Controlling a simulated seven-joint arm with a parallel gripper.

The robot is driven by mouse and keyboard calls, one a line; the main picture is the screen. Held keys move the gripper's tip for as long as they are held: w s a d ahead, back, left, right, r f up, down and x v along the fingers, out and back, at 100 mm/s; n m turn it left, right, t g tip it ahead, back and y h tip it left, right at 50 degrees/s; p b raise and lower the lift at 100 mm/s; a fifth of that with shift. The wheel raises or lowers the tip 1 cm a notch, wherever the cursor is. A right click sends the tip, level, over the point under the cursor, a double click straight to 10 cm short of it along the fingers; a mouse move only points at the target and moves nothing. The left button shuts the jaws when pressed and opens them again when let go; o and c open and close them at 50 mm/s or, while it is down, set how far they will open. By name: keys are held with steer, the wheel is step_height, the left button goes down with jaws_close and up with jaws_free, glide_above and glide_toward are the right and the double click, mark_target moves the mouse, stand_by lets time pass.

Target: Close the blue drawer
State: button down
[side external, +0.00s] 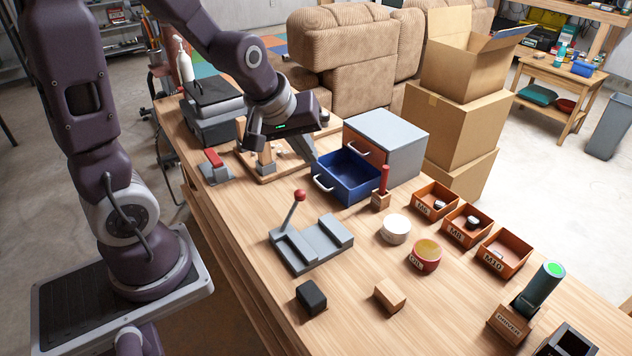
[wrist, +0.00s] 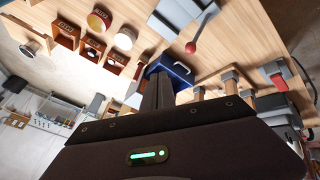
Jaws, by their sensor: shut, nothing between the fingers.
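The blue drawer (side external: 348,176) stands pulled out from the lower part of a grey cabinet (side external: 391,141). It looks empty inside, and a pale handle (side external: 323,184) is on its front. In the wrist view the blue drawer (wrist: 172,68) shows just beyond my fingertips, partly hidden by them. My gripper (side external: 312,165) is shut and empty. In the side view its fingertips are close to the drawer's left side, near the front. I cannot tell whether they touch it. The shut fingers also show in the wrist view (wrist: 158,82).
A grey fixture with a red-knobbed lever (side external: 310,240) stands in front of the drawer. A red-handled tool in a wooden block (side external: 381,194) stands close to the drawer's right. A wooden board with pegs (side external: 262,165) lies left of the drawer. Orange bins (side external: 503,254) stand at right.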

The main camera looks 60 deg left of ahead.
steer(key=w+a+f+n+y, duration=0.1)
steer(key=w+a+f+n, duration=0.1)
steer(key=a+f, duration=0.2)
steer(key=w+a+f+n+y, duration=0.1)
steer(key=a+f, duration=0.4)
steer(key=f, duration=0.5)
steer(key=w+a+f+n, duration=0.4)
steer(key=a+f, duration=0.1)
steer(key=f, duration=0.2)
steer(key=shift+f+g+y, duration=0.1)
steer(key=shift+g+y, duration=0.3)
steer(key=w, duration=0.2)
steer(key=shift+w+f, duration=0.15)
steer(key=shift+w, duration=0.15)
steer(key=shift+w+f, duration=0.1)
steer(key=shift+w, duration=0.4)
steer(key=shift+w, duration=0.1)
